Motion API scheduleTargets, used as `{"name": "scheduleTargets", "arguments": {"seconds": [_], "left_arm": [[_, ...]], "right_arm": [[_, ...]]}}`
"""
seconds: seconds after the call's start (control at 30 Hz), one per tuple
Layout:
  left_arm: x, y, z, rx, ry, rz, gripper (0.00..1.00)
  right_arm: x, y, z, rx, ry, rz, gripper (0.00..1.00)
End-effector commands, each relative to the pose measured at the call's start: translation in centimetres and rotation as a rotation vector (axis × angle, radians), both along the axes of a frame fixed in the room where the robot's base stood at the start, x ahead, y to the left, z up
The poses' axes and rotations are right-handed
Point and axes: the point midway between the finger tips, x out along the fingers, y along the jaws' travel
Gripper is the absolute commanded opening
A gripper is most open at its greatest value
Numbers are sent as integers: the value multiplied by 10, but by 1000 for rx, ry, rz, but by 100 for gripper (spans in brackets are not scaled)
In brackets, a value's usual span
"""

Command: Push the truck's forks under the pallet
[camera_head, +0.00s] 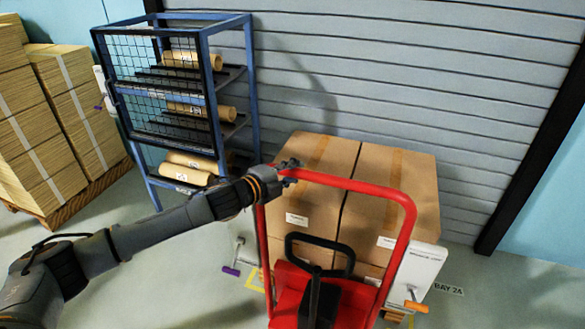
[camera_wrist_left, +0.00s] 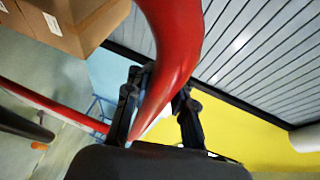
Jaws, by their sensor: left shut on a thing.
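The red truck (camera_head: 290,300) stands in the lower middle of the head view, with a tall red tube frame and a black loop handle (camera_head: 320,240). My left gripper (camera_head: 288,174) is shut on the upper left corner of the red frame. In the left wrist view the red tube (camera_wrist_left: 165,75) runs between its fingers (camera_wrist_left: 158,115). Large brown cartons (camera_head: 390,195) stand just beyond the frame. Only a bit of wood, seemingly the pallet (camera_head: 394,316), shows beneath them at the lower right. The forks are hidden. My right gripper is out of view.
A blue rack (camera_head: 208,120) with paper rolls stands behind on the left, near stacked cardboard (camera_head: 75,110) on another pallet. A grey shutter (camera_head: 400,90) closes off the back. A white panel with an orange handle (camera_head: 416,306) is at the right. Floor is open at far right.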

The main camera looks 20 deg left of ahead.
Motion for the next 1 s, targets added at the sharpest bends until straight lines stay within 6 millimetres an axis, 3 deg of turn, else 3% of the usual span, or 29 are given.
{"name": "scheduleTargets", "arguments": {"seconds": [0.03,0.17,0.2,0.33,0.57,0.73,1.0], "left_arm": [[4,4,8,-1,-13,9,0],[4,4,8,0,-12,10,0],[4,4,7,0,-12,9,25],[3,3,6,0,-9,7,49],[2,3,4,0,-7,6,49],[-4,6,4,0,-5,6,49],[-51,28,13,4,-4,5,49]], "right_arm": [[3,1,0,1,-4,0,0],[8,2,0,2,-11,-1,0],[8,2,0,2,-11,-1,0],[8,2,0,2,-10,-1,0],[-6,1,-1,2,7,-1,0],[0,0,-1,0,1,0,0],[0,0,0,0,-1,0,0]]}}
